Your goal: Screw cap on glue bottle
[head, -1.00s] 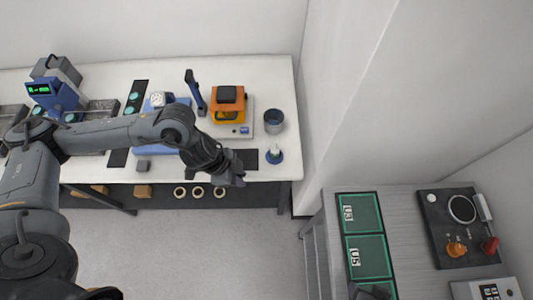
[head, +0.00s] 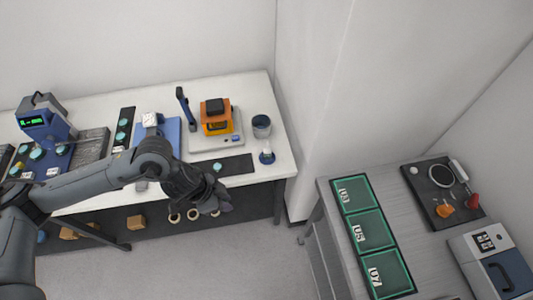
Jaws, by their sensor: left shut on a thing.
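A small bottle with a blue body and a pale pointed tip, which looks like the glue bottle (head: 267,157), stands upright near the bench's front right corner. My left gripper (head: 221,206) is at the bench's front edge, to the left of and in front of the bottle, apart from it. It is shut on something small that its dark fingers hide. I cannot make out a cap anywhere. My right gripper is not in view.
The white bench (head: 252,98) holds an orange device (head: 215,122), a dark cup (head: 261,126) behind the bottle, and a black mat (head: 237,165) with a cyan disc (head: 217,167). A grey cabinet (head: 398,187) with green-framed trays (head: 373,231) stands at right.

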